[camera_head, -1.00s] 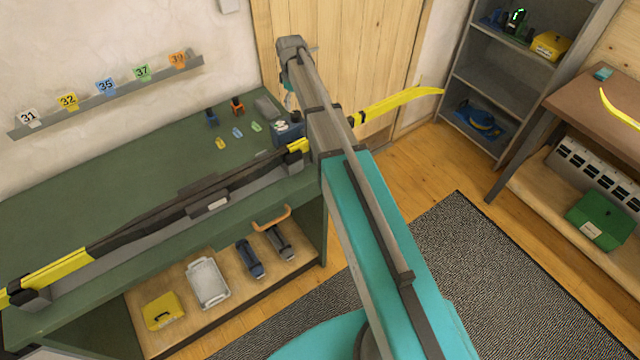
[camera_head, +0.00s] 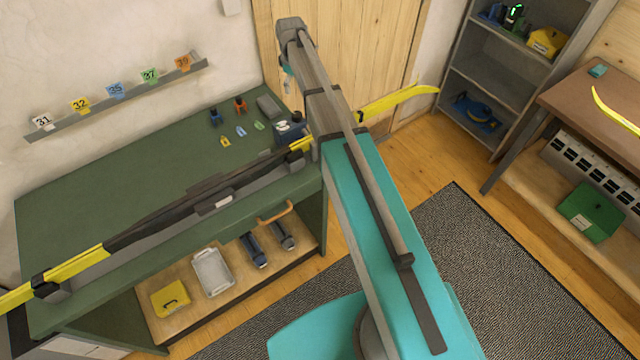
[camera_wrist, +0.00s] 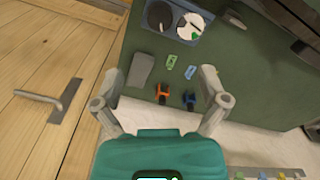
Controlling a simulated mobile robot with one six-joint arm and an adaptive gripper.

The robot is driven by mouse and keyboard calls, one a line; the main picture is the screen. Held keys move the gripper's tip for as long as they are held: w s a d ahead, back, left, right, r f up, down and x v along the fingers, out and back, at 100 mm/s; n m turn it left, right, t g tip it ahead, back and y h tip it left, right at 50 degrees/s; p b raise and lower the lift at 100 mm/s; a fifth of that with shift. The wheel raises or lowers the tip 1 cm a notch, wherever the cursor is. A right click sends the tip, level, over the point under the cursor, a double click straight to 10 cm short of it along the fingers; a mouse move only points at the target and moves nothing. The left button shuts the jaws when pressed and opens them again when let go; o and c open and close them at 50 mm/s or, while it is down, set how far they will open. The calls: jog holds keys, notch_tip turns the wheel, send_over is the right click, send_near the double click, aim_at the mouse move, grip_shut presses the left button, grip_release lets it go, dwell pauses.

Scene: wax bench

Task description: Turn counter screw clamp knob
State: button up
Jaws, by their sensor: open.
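My gripper (camera_wrist: 160,74) is open and empty in the wrist view, its two grey fingers spread wide over the green counter (camera_wrist: 258,105). Beyond the fingertips, between them in the picture, are a small orange clamp-like piece (camera_wrist: 163,93) and a blue one (camera_wrist: 190,98). In the head view the same orange piece (camera_head: 240,105) and blue piece (camera_head: 215,117) stand near the wall. I cannot make out which part is the screw clamp knob. In the head view my gripper is mostly hidden at the arm's far end. Neither finger visibly touches anything.
A long ski (camera_head: 75,265) lies in holders along the counter's front edge. A wooden door (camera_head: 345,50) is close by. A numbered rail (camera_head: 130,100) hangs on the wall.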

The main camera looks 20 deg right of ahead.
jog(key=s+f+m+b, duration=0.3)
jog(key=s+f+b, duration=0.2)
jog(key=s, duration=0.5)
jog(key=s+f+m+b, duration=0.2)
jog(key=s+f+b, duration=0.4)
jog(key=s, duration=0.4)
jog(key=s+f+m+b, duration=0.3)
jog(key=s+f+b, duration=0.2)
jog(key=s, duration=0.5)
jog(key=shift+a+f+m+b, duration=0.2)
jog(key=shift+f+m+b, duration=0.15)
jog(key=shift+b, duration=0.2)
jog(key=shift+c, duration=0.2)
jog(key=shift+d, duration=0.1)
jog(key=c, duration=0.5)
jog(key=shift+o, duration=0.2)
jog(key=shift+s, duration=0.2)
